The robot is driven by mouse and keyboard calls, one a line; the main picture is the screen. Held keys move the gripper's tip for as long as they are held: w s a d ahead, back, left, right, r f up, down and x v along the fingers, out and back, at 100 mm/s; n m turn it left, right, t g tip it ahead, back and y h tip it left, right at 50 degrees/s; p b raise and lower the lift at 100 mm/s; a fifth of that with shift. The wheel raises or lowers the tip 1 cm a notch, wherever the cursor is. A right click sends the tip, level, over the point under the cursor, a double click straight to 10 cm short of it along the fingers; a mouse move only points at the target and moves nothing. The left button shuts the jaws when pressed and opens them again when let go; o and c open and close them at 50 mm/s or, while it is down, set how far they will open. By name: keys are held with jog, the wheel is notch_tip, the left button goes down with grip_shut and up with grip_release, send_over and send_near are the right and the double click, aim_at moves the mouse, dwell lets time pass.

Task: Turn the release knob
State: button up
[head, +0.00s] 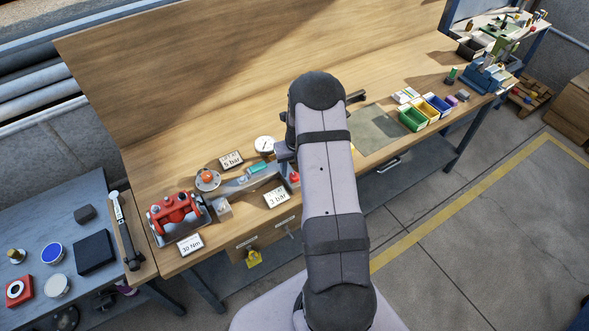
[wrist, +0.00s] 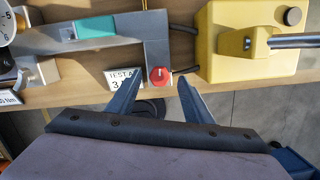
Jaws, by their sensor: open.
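The release knob appears to be the small red round knob (wrist: 160,76) on the grey fixture (wrist: 158,52) in the wrist view. In the head view the red knob (head: 294,178) shows at the left edge of my arm. My gripper (wrist: 159,80) is open, one finger on each side of the knob in the wrist view. I see gaps between the fingers and the knob; the depth between them is hard to tell. A teal part (wrist: 96,28) lies along the grey fixture.
A "3 bar" card (wrist: 122,80) stands left of the knob. A yellow unit (wrist: 235,60) with a metal bar stands to its right. A gauge (head: 264,144), a red valve body (head: 177,212) and a "30 Nm" card (head: 190,244) are further left.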

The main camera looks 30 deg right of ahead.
jog(key=shift+r, duration=1.85)
notch_tip(320, 180, up, 7)
jog(key=s+b, duration=0.1)
jog(key=b, duration=0.2)
jog(key=shift+a+r+b, duration=0.15)
jog(key=shift+b, duration=0.25)
jog(key=shift+n, duration=0.3)
